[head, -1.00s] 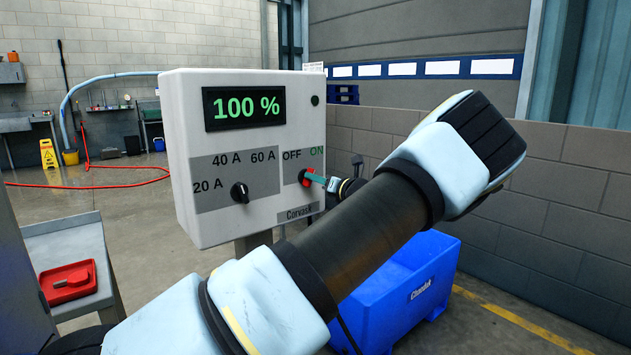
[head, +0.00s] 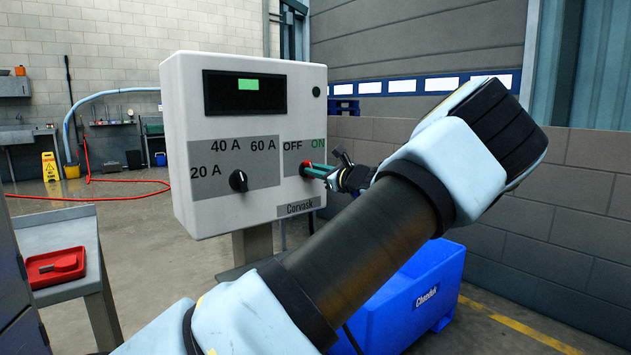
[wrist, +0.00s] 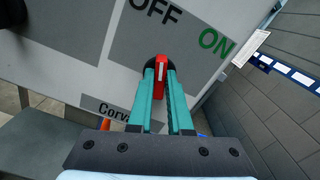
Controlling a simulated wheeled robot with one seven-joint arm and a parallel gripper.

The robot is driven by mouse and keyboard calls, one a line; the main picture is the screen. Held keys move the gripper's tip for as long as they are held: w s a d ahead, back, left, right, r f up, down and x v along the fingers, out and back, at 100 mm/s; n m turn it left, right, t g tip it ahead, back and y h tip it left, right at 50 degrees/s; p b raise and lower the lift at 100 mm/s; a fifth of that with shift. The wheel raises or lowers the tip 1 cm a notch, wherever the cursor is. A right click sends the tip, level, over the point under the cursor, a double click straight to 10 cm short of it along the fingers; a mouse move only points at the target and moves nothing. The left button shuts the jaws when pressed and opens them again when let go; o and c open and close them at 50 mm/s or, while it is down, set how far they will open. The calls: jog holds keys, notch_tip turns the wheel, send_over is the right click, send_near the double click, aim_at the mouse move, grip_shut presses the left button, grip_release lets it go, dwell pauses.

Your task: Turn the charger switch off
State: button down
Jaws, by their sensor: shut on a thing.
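The charger (head: 182,150) is a white box on a post, with a dark display (head: 218,92) showing only a small green block. Its red switch (wrist: 160,68) sits below the OFF and ON labels, and its white mark points toward OFF in the wrist view. My gripper (wrist: 160,78) is shut on the switch, one teal finger on each side. In the head view my gripper (head: 310,169) reaches the switch from the right, and the fingers hide most of the red.
A black current knob (head: 239,181) is left of the switch. A blue bin (head: 425,298) stands behind my arm at the lower right. A side table (head: 55,240) holding a red object (head: 56,267) is at the left. A brick wall is at the right.

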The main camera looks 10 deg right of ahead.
jog(key=shift+f+n+b, duration=0.1)
jog(key=shift+n+b, duration=0.65)
jog(key=shift+n, duration=0.05)
jog(key=c, duration=0.8)
grip_release()
jog(key=shift+c, duration=0.2)
jog(key=shift+s, duration=0.1)
jog(key=v, duration=1)
jog(key=shift+s+b, duration=0.3)
jog(key=shift+b, duration=0.15)
jog(key=shift+d, duration=0.2)
